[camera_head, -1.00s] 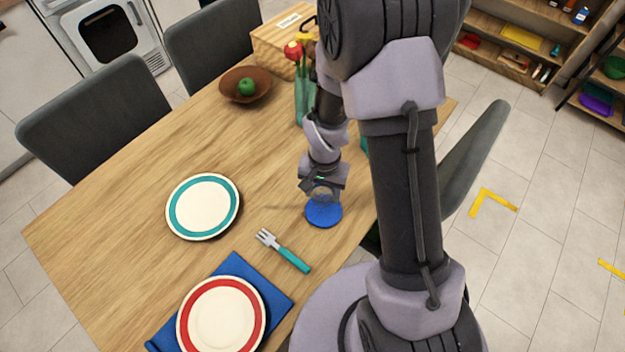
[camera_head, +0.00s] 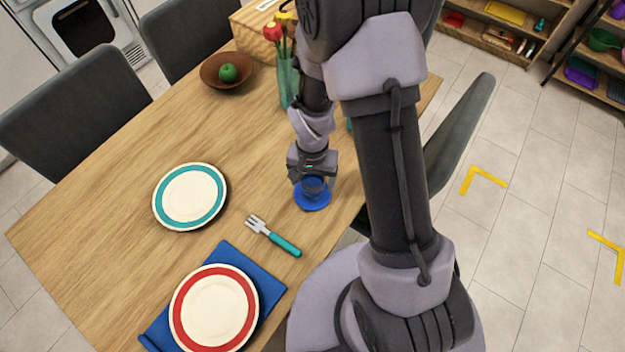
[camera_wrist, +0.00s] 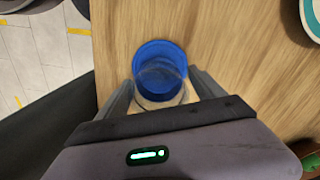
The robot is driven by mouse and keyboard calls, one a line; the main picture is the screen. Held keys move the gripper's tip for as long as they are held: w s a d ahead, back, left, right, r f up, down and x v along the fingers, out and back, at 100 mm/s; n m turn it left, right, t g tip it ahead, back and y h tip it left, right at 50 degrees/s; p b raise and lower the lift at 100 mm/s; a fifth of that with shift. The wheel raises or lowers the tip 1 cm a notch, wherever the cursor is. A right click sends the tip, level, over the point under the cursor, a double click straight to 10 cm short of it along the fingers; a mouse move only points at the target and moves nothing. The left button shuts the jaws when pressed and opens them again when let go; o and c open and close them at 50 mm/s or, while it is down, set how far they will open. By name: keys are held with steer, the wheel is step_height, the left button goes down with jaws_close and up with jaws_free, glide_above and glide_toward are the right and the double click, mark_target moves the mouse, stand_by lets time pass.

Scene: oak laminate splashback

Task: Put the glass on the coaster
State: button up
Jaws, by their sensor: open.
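The clear glass (camera_wrist: 161,84) shows between my gripper's two fingers in the wrist view. It overlaps the blue round coaster (camera_wrist: 150,49), which lies flat on the table. In the head view the glass (camera_head: 314,185) is a faint shape just under my gripper (camera_head: 313,178), over the coaster (camera_head: 313,203). It appears upright on the coaster, but its base contact is hard to make out. My gripper (camera_wrist: 163,92) is open, with one finger on each side of the glass.
A fork (camera_head: 273,236), a teal-rimmed plate (camera_head: 190,197) and a red-rimmed plate (camera_head: 214,308) on a blue napkin (camera_head: 270,283) lie to the left. A bowl (camera_head: 211,73) with a green apple and a flower vase (camera_head: 288,83) stand farther back.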

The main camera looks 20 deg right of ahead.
step_height(320, 180, up, 20)
steer(key=t+p, duration=0.1)
steer(key=p, duration=0.3)
steer(key=s+a+r+n+t+y, duration=0.1)
steer(key=s+a+r+t, duration=0.1)
steer(key=s+r, duration=0.4)
steer(key=s+a+r+t+y, duration=0.1)
steer(key=s+a+r+t, duration=0.1)
steer(key=s+r, duration=0.5)
step_height(320, 180, up, 3)
steer(key=shift+f+n+t, duration=0.1)
steer(key=shift+n+t, duration=0.3)
step_height(320, 180, down, 6)
steer(key=b, duration=0.6)
